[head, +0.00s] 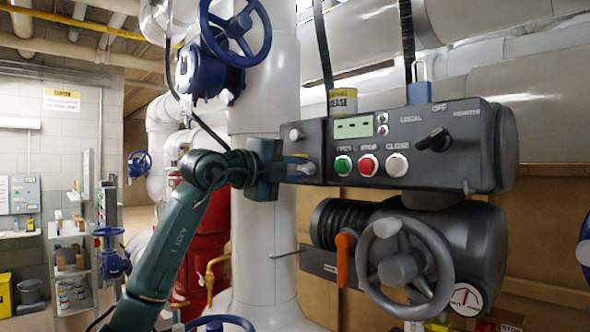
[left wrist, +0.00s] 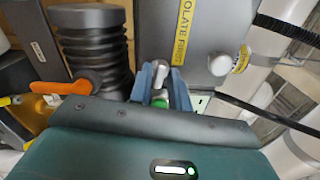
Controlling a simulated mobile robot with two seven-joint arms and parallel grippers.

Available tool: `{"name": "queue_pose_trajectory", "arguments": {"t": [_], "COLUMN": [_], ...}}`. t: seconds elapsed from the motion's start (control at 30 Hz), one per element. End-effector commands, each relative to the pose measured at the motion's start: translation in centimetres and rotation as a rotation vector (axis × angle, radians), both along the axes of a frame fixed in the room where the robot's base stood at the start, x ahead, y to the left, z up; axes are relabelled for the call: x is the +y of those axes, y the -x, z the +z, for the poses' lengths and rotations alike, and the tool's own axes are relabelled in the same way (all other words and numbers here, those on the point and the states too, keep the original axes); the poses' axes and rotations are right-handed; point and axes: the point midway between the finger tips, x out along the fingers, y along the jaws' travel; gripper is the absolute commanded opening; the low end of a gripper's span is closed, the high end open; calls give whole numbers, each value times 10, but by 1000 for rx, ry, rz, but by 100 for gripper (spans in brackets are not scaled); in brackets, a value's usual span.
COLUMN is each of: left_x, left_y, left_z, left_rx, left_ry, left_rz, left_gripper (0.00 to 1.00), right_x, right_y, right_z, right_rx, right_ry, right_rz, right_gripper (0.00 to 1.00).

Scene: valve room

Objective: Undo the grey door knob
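The dark grey control box (head: 440,140) has a narrow door (head: 308,140) at its left end. A pale grey knob (head: 295,134) sits on the upper part of this door; it also shows in the left wrist view (left wrist: 219,65). A second pale knob (head: 308,168) is lower on the door, at my left fingertips. My left gripper (head: 302,172) reaches in from the left. In the left wrist view, its two blue fingers (left wrist: 161,82) stand on either side of the lower knob (left wrist: 159,72). I cannot tell whether they press on it. My right gripper is out of view.
A grey handwheel (head: 401,263) and an orange lever (head: 344,258) sit below the box. The box front has several buttons and a black selector (head: 434,141). A thick white pipe (head: 265,240) and a blue valve wheel (head: 237,30) stand left of the box.

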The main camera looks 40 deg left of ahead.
Motion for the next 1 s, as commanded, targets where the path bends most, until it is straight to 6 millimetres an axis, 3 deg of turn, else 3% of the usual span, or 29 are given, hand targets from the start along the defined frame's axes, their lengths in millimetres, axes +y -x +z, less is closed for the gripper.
{"name": "queue_pose_trajectory", "arguments": {"t": [0.17,0.47,0.73,1.0], "left_x": [0,1,6,10], "left_y": [0,5,54,109], "left_z": [0,-1,-4,-3], "left_rx": [0,-1,-4,-2], "left_ry": [-1,-1,-4,-3], "left_rz": [0,2,5,3], "left_gripper": [32,32,32,32], "right_x": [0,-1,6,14], "right_y": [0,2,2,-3], "right_z": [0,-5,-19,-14], "right_rx": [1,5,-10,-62], "right_ry": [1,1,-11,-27], "right_rz": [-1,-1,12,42], "right_gripper": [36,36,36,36]}}
